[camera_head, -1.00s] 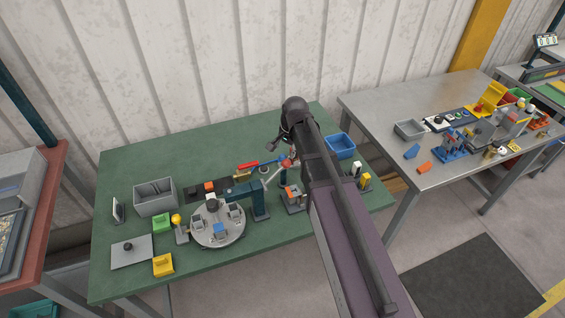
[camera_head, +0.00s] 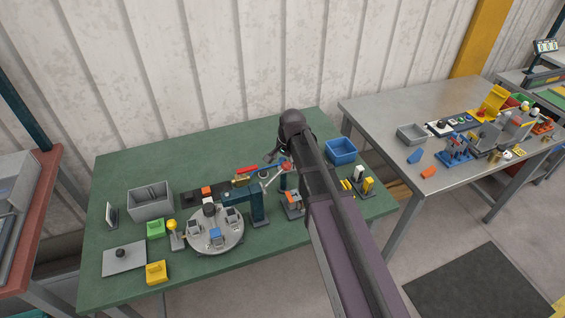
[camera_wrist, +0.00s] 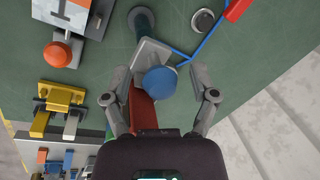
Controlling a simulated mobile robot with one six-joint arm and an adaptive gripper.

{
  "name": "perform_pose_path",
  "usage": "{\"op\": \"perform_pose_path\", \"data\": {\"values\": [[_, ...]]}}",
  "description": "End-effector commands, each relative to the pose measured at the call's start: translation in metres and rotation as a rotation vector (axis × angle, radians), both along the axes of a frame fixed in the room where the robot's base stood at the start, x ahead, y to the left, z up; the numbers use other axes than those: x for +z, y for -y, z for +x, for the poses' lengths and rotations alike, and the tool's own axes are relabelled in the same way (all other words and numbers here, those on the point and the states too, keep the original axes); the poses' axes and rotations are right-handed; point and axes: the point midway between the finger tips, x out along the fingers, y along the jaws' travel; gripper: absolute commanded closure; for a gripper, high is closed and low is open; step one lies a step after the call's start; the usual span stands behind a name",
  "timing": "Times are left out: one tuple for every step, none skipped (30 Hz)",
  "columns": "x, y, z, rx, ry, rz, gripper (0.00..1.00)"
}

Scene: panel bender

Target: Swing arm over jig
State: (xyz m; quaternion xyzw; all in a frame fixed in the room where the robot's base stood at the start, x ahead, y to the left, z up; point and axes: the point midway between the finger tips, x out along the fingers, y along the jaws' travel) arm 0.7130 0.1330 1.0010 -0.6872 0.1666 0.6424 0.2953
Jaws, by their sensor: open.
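My gripper (camera_wrist: 162,96) is open over the green bench, also in the head view (camera_head: 279,156). In the wrist view a blue round knob (camera_wrist: 160,83) lies between its fingers, with a grey plate (camera_wrist: 152,54) and a red bar (camera_wrist: 142,110) beside it. I cannot tell whether the fingers touch any of them. What looks like the jig (camera_head: 292,199), a grey base with an orange piece, stands just left of my arm in the head view. Which part is the swing arm is unclear; my arm hides some of this area.
A round grey turntable (camera_head: 216,243) with small fixtures and a dark teal arm stands left of my arm. A blue bin (camera_head: 341,150) is right of it. A grey bin (camera_head: 150,203) stands farther left. A second metal table (camera_head: 400,165) is at the right.

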Motion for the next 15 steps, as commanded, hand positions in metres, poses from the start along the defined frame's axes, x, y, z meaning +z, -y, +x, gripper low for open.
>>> {"op": "perform_pose_path", "data": {"values": [[0.0002, 0.0000, 0.0000, 0.000, 0.000, 0.000, 0.24], [0.0002, 0.0000, 0.0000, 0.000, 0.000, 0.000, 0.24], [0.0002, 0.0000, 0.0000, 0.000, 0.000, 0.000, 0.24], [0.0002, 0.0000, 0.0000, 0.000, 0.000, 0.000, 0.30], [0.0002, 0.0000, 0.0000, 0.000, 0.000, 0.000, 0.39], [0.0002, 0.0000, 0.0000, 0.000, 0.000, 0.000, 0.51], [0.0002, 0.0000, 0.0000, 0.000, 0.000, 0.000, 0.60], [0.0002, 0.0001, -0.0001, 0.000, 0.000, 0.000, 0.69], [0.0002, 0.0001, -0.0001, 0.000, 0.000, 0.000, 0.81], [0.0001, 0.0001, -0.0001, 0.000, 0.000, 0.000, 0.90], [0.0001, 0.0002, -0.0001, 0.000, 0.000, 0.000, 0.99], [0.0001, 0.0002, -0.0001, 0.000, 0.000, 0.000, 1.00], [0.0001, 0.0002, -0.0001, 0.000, 0.000, 0.000, 1.00], [0.0000, 0.0002, -0.0003, 0.000, -0.001, -0.001, 1.00], [0.0000, 0.0003, -0.0003, 0.000, -0.001, -0.001, 1.00]]}}
